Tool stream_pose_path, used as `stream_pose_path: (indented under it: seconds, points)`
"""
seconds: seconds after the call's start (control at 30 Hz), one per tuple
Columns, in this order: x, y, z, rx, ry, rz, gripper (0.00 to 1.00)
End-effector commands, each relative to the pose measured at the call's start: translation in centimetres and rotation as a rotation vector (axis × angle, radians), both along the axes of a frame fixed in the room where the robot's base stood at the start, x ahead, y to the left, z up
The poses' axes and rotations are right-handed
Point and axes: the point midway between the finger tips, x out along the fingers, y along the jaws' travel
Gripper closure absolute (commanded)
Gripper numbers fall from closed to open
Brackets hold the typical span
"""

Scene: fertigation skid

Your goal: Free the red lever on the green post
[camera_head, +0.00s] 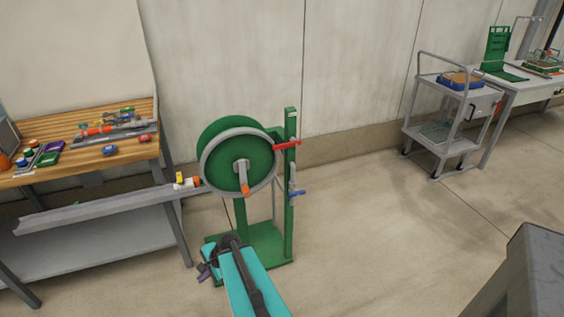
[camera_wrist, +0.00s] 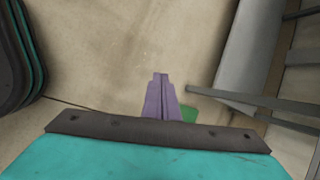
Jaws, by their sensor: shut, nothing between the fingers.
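The red lever (camera_head: 287,145) sticks out sideways near the top of the green post (camera_head: 290,190). A green reel with a grey rim (camera_head: 206,177) stands just left of the post and carries a crank with an orange grip (camera_head: 245,189). My gripper (camera_head: 203,271) is low in front of the green base, well below the lever and apart from it. In the wrist view its purple fingers (camera_wrist: 161,95) are together with nothing between them. The lever is not visible in the wrist view.
A wooden workbench (camera_head: 75,165) with tools stands at the left. A long grey channel (camera_head: 100,208) runs from it towards the reel. A grey cart (camera_head: 425,133) stands by the wall at the right. The floor between post and cart is clear.

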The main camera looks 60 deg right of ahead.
Motion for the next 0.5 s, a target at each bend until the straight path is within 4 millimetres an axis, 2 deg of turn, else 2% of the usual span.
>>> stream_pose_path:
  seconds: [0.03,0.27,0.5]
  points:
    - [0.4,-2.1,1.3,0.017,-0.027,-0.082,1.00]
    - [1.3,-11.0,6.9,0.125,-0.154,-0.456,1.00]
    - [-0.3,-20.7,13.3,0.260,-0.310,-0.822,1.00]
